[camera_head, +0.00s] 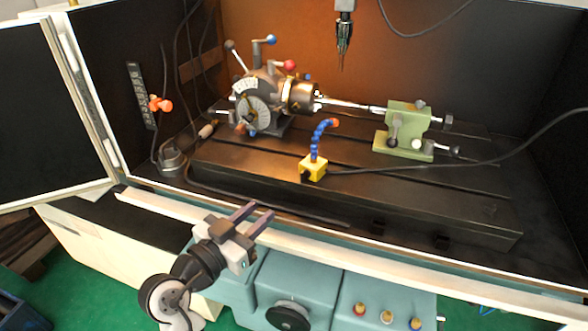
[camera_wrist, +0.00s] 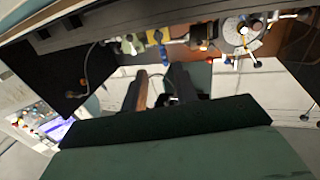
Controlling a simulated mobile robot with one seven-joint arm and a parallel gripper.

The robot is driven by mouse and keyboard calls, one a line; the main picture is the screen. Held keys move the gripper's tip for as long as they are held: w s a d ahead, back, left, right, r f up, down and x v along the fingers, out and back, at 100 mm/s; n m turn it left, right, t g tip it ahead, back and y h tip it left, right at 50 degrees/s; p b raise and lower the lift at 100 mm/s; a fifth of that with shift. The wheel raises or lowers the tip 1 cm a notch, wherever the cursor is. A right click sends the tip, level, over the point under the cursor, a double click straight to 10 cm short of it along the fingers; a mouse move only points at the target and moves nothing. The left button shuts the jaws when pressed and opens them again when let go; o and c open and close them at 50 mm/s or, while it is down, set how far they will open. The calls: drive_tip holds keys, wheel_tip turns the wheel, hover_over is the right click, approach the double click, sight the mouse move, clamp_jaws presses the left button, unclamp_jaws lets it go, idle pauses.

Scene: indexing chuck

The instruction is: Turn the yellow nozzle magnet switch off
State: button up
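The yellow nozzle magnet (camera_head: 314,170) is a small yellow block near the front edge of the black slotted machine table (camera_head: 430,205). A blue segmented hose (camera_head: 316,140) rises from it and ends in an orange nozzle (camera_head: 333,122). Its switch is too small to make out. In the wrist view a small yellow patch (camera_wrist: 153,37) beyond the fingers appears to be this magnet. My gripper (camera_head: 263,209) is open and empty, in front of the table, left of and nearer than the magnet. Its two separated fingers (camera_wrist: 160,73) also show in the wrist view.
The indexing chuck (camera_head: 300,96) stands behind and left of the magnet, the green tailstock (camera_head: 405,125) behind and right. A black cable (camera_head: 460,165) runs right from the magnet. A pale enclosure rail (camera_head: 330,248) lies along the front. A spindle (camera_head: 344,35) hangs above.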

sight(301, 176)
drive_tip(key=p+x, duration=0.3)
drive_tip(key=x, duration=1)
drive_tip(key=shift+w+d, duration=0.15)
drive_tip(key=shift+d, duration=0.05)
clamp_jaws()
